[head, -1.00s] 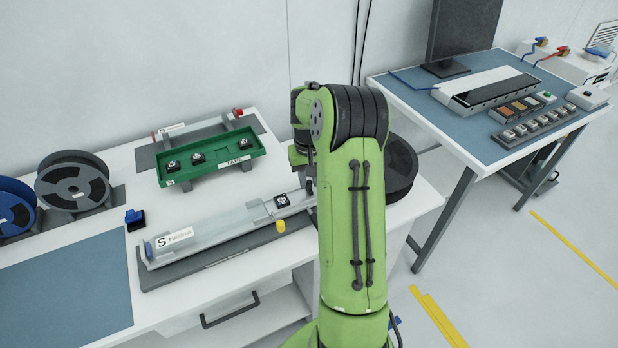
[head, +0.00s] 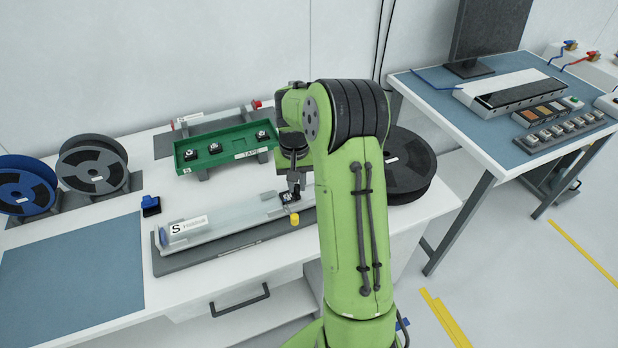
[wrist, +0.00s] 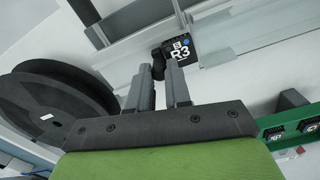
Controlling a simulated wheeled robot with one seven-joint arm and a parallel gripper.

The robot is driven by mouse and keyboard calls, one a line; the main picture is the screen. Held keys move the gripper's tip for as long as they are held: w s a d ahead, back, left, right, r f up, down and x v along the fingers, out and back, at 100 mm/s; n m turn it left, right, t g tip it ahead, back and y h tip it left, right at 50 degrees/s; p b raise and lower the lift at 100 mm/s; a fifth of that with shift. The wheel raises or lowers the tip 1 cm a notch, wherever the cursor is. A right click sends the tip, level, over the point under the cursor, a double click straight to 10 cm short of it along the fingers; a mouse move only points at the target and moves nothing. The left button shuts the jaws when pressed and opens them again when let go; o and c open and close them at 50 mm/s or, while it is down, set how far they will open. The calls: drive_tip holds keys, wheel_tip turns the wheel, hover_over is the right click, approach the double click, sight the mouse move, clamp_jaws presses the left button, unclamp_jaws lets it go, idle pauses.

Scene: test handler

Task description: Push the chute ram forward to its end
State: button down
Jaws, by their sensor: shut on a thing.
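The long pale chute (head: 235,229), labelled S, lies on a grey base on the white bench. A small black labelled block sits in its right part (head: 286,197) and reads R3 in the wrist view (wrist: 183,52). My gripper (head: 294,184) is at the chute's right part, close to this block. In the wrist view its two grey fingers (wrist: 159,70) are shut on a dark knob (wrist: 158,58) beside the block. The knob appears to be the chute ram's handle; the rest of the ram is hard to make out. My arm hides the chute's right end.
A green tray (head: 198,165) with several black parts stands behind the chute. A black reel (head: 410,165) lies on the right. A yellow knob (head: 294,219) is at the chute's front side. A blue-topped black piece (head: 151,206) stands left of the chute.

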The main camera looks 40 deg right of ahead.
sight(297, 185)
drive_tip(key=c, duration=1.1)
unclamp_jaws()
drive_tip(key=shift+o, duration=0.2)
wheel_tip(297, 185, up, 16)
drive_tip(key=p, duration=0.3)
drive_tip(key=shift+p, duration=0.3)
drive_tip(key=shift+f, duration=0.1)
